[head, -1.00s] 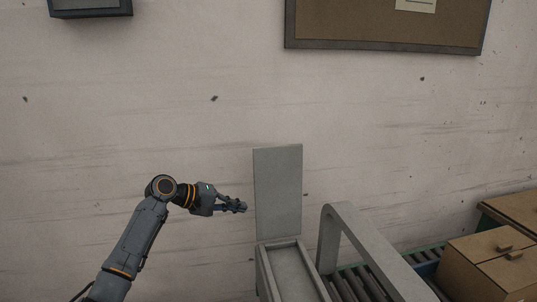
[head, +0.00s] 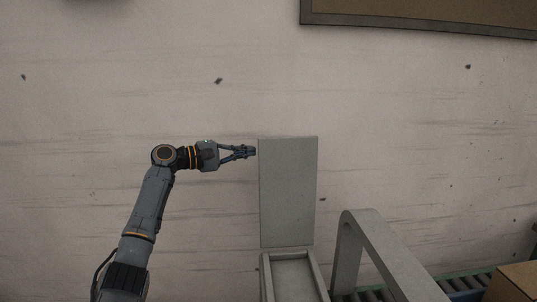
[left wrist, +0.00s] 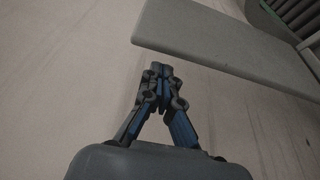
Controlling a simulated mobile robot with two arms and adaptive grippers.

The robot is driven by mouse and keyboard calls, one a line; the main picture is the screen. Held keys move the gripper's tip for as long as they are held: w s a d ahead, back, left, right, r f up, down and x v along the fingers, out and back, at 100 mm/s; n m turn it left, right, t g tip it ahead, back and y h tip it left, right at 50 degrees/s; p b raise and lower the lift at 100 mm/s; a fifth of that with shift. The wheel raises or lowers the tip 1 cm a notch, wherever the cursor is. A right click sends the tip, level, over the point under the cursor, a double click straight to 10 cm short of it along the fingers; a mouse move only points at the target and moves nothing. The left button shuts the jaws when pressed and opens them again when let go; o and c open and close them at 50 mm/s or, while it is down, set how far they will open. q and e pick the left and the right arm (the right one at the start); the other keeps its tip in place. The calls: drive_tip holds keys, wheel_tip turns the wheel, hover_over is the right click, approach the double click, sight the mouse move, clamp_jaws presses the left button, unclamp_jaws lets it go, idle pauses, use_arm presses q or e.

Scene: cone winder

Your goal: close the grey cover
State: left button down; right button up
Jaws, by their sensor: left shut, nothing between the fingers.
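The grey cover (head: 288,192) is a flat panel standing upright, open, at the back of a grey box (head: 266,275) with a raised rim. My left gripper (head: 252,151) is shut and empty, at the left of the cover near its upper left edge. In the left wrist view the shut fingertips (left wrist: 160,70) are close to the edge of the cover (left wrist: 225,45). I cannot tell whether they touch it. My right gripper is not in view.
A grey arched frame (head: 372,240) stands right of the box over a roller conveyor (head: 465,284). A cardboard box (head: 515,284) is at the lower right. A board (head: 420,22) hangs on the wall behind.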

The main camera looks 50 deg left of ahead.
sight(275, 148)
use_arm(q)
drive_tip(key=p+x, duration=0.1)
drive_tip(key=x, duration=0.1)
drive_tip(key=p+x, duration=0.1)
drive_tip(key=x, duration=0.2)
drive_tip(key=p+x, duration=0.2)
drive_tip(key=x, duration=0.1)
drive_tip(key=shift+d+r, duration=0.15)
drive_tip(key=shift+r, duration=0.15)
drive_tip(key=shift+w+d+f, duration=0.15)
drive_tip(key=shift+w, duration=0.35)
